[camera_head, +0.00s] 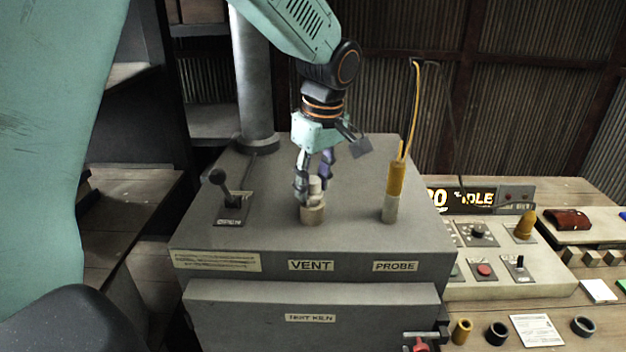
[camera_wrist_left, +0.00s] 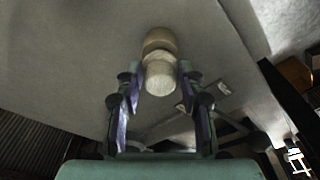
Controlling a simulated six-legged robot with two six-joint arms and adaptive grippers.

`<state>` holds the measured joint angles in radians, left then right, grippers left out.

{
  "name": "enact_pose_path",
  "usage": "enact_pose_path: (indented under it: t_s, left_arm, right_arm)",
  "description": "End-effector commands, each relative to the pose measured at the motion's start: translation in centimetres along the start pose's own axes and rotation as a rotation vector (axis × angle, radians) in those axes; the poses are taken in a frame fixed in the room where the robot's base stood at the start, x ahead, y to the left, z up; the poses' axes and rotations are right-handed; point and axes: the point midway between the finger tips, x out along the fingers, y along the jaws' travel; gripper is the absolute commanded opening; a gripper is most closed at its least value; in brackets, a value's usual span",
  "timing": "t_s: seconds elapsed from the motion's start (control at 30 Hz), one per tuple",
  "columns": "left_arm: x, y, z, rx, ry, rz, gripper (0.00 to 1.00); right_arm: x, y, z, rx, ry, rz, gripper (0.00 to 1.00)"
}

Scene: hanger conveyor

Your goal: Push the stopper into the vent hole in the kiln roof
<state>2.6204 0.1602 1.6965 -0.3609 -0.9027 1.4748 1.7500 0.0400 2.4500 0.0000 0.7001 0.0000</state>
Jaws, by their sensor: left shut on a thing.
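The stopper (camera_head: 312,214) is pale and tan, with a narrower knob on top and a wider round body below. It stands about upright at the kiln roof (camera_head: 350,170), behind the VENT label (camera_head: 311,266). My left gripper (camera_head: 314,190) points down from above and is shut on the stopper's knob. In the left wrist view the stopper (camera_wrist_left: 160,76) lies between the two fingers (camera_wrist_left: 159,95), its wider part beyond them. The vent hole itself is hidden, so I cannot tell how deep the stopper sits. My right gripper is not in view.
A lever (camera_head: 226,188) stands on the roof to the left and a yellow probe (camera_head: 396,180) with a cable to the right. A grey pipe (camera_head: 254,80) rises behind. A control panel (camera_head: 490,240) with an IDLE display (camera_head: 475,198) is on the bench at right.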

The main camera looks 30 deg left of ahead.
Motion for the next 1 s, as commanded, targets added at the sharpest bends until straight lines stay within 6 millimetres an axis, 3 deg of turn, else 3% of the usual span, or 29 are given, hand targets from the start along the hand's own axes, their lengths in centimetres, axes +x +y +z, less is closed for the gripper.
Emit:
enact_pose_path:
  t_s: [1.0]
  left_arm:
    - [1.3, 0.0, 0.2, 0.000, 0.000, -0.001, 0.06]
  right_arm:
    - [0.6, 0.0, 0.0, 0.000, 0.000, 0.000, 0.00]
